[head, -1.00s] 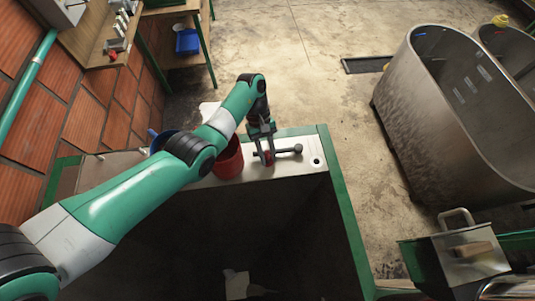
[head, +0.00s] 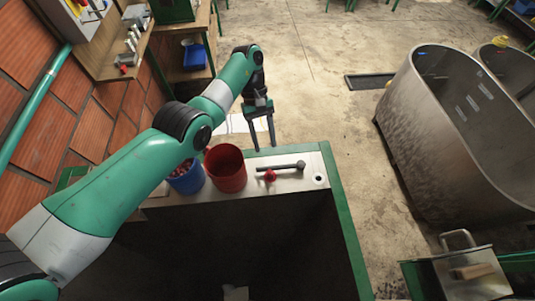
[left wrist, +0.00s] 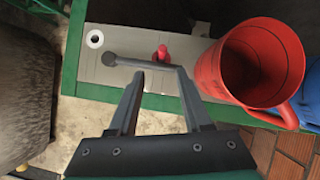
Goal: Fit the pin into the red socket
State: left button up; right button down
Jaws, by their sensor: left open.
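A grey pin (head: 285,167) with a round knob at one end lies on the steel ledge. It also shows in the left wrist view (left wrist: 140,64), knob to the left. A small red piece (head: 270,175), apparently the red socket, sits right beside the pin's plain end, and shows in the left wrist view (left wrist: 161,53). I cannot tell whether the two touch or engage. My left gripper (head: 262,148) is open and empty, behind the ledge's back edge. In the left wrist view its fingers (left wrist: 162,77) point toward the pin. My right gripper is not in view.
A red mug (head: 226,168) and a blue container (head: 187,178) stand left of the pin. The ledge has a round hole (head: 319,180) at its right end. A dark open bin lies in front, and a large steel tank (head: 440,130) stands right.

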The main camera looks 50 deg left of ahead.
pick_arm(q)
jog(key=shift+a+r, duration=0.2)
jog(key=shift+r, duration=0.15)
